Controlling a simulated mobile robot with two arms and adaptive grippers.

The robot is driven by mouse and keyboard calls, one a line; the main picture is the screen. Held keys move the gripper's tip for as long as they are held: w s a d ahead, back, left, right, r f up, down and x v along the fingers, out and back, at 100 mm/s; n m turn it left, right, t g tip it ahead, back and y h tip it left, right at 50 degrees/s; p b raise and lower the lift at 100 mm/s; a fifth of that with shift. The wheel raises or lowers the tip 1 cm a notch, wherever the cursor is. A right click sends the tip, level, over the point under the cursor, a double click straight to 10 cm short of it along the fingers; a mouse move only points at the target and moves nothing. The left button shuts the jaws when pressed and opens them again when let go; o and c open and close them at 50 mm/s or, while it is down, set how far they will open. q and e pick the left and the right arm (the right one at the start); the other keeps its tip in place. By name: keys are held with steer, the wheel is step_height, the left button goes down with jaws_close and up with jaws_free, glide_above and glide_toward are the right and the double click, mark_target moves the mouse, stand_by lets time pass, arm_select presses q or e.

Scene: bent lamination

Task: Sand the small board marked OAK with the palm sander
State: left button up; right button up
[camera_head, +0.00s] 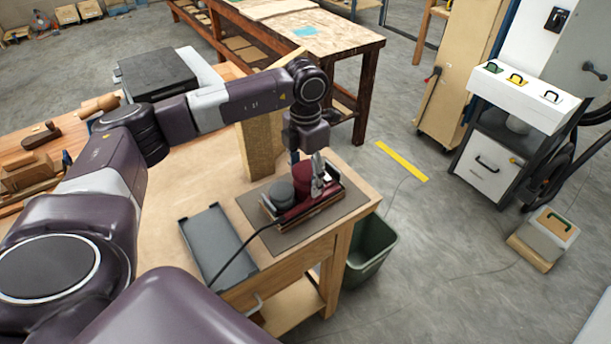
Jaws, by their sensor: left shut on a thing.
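The palm sander (303,181) is dark red with a grey round part at its left, and a black cord trails from it toward the front. My left gripper (318,186) reaches down from above and is shut on the sander. Under and around the sander shows a small light wooden piece (310,214), mostly hidden, probably the board. No OAK marking is readable. It lies on a dark grey mat (345,201) at the right end of the workbench. Whether the sander touches the board I cannot tell. My right gripper is out of view.
A shallow grey tray (212,246) lies left of the mat, with the cord passing over its edge. A wooden post (262,143) stands behind the mat. A green bin (371,251) stands on the floor beside the bench. A white-topped cabinet (520,98) stands at right.

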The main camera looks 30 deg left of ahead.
arm_select(q)
steer(key=shift+w+d, duration=0.35)
steer(key=shift+w, duration=0.15)
stand_by(0.4)
steer(key=shift+s+a, duration=0.15)
steer(key=shift+s, duration=0.15)
stand_by(0.4)
steer(key=shift+s+a, duration=0.3)
steer(key=shift+s, duration=0.3)
steer(key=shift+s+a, duration=0.1)
steer(key=shift+s, duration=0.1)
steer(key=shift+w, duration=0.3)
steer(key=shift+w+d+b, duration=0.3)
steer(key=shift+w+d, duration=0.1)
steer(key=shift+w, duration=0.3)
steer(key=shift+w+d+r, duration=0.1)
steer(key=shift+w, duration=0.05)
steer(key=shift+s, duration=0.35)
stand_by(0.4)
steer(key=shift+s+a, duration=0.3)
steer(key=shift+s, duration=0.1)
